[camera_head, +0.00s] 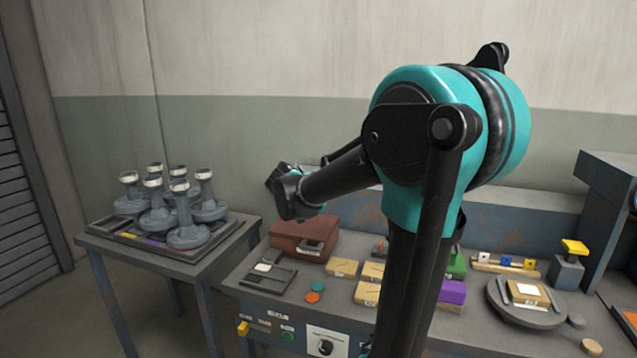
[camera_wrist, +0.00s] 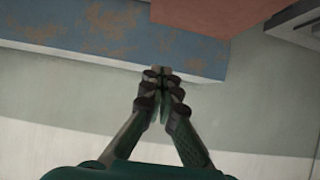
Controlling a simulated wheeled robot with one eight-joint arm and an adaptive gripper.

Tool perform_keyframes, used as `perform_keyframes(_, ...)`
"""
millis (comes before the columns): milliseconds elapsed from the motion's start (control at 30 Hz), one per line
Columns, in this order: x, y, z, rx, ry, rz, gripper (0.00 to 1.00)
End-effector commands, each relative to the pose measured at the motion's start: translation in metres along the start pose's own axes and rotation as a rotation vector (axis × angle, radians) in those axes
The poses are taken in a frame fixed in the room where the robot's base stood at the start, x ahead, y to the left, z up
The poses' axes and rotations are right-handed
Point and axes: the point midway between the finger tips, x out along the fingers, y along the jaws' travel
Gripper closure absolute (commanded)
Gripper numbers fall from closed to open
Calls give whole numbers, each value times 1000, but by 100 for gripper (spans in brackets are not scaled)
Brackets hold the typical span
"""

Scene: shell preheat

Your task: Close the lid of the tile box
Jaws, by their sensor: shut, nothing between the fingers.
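The tile box, a reddish-brown case (camera_head: 318,228), stands at the back left of the bench with a small metal plate on its front. Its top looks covered and its lid appears to lie down, though my arm partly hides the rear left in the head view. My gripper (camera_wrist: 162,80) is shut and empty. In the wrist view its fingertips are over the worn blue panel behind the bench. A reddish-brown surface, likely the box (camera_wrist: 215,10), shows beyond the fingertips at the top right. I see no contact with it. In the head view my wrist is above and behind the box.
A dark tray (camera_head: 265,278) and two small discs (camera_head: 316,286) lie in front of the box. Tan blocks (camera_head: 342,268) stand to its right. A round turntable (camera_head: 520,312) is farther right. A side table (camera_head: 195,262) with several grey stands is at left. The wall is close behind.

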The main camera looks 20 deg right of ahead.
Motion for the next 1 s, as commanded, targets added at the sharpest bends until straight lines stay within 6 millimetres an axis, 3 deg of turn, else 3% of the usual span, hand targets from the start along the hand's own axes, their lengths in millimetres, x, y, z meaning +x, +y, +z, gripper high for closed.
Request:
perform_keyframes(200, -3, -1, 55, -2, -2, -2, 100)
perform_keyframes(500, 8, 0, 120, -1, -2, 0, 100)
perform_keyframes(733, 20, 0, 151, 0, -2, 0, 100)
perform_keyframes(1000, 29, 0, 169, 2, -5, 2, 100)
